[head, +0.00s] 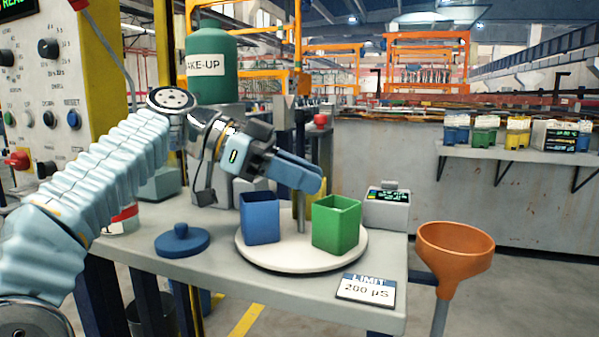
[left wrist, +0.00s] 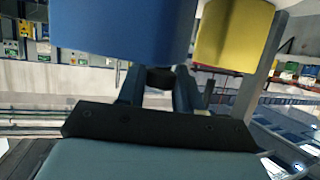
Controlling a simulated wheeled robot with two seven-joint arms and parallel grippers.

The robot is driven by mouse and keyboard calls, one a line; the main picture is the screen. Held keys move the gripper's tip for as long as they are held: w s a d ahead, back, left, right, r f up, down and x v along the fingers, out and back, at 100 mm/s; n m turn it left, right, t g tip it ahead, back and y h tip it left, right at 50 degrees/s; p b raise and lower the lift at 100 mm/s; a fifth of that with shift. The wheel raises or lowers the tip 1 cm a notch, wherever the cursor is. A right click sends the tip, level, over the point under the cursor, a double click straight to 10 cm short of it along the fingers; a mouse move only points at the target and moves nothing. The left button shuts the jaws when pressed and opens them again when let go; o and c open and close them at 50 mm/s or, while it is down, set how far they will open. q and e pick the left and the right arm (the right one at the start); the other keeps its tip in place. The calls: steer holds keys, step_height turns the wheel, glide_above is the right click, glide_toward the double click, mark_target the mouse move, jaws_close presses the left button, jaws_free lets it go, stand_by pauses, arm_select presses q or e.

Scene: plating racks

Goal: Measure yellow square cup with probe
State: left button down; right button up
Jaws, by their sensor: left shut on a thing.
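The yellow square cup (left wrist: 233,35) shows in the left wrist view, right of the blue square cup (left wrist: 122,28). In the head view the yellow cup is mostly hidden behind my left gripper (head: 312,180) and the green square cup (head: 336,225). The blue cup (head: 261,218) and green cup stand at the front of a round white plate (head: 300,262). My left gripper is shut above the plate; a small dark thing (left wrist: 160,78) shows between its fingers. A thin grey rod stands below the fingertips. I cannot clearly make out a probe. My right gripper is out of view.
A small meter with a lit screen (head: 388,207) stands behind the plate's right side. A blue lidded disc (head: 182,241) lies left of it. A limit sign (head: 366,289) is at the front. An orange funnel (head: 455,255) stands off the table's right edge.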

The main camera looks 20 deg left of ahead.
arm_select(q)
steer(key=shift+r, duration=0.15)
steer(key=c, duration=0.8)
jaws_free()
steer(key=p+v, duration=0.1)
steer(key=v, duration=0.6)
steer(key=shift+s+a+p, duration=0.1)
steer(key=shift+a+p, duration=0.2)
steer(key=shift+p, duration=0.1)
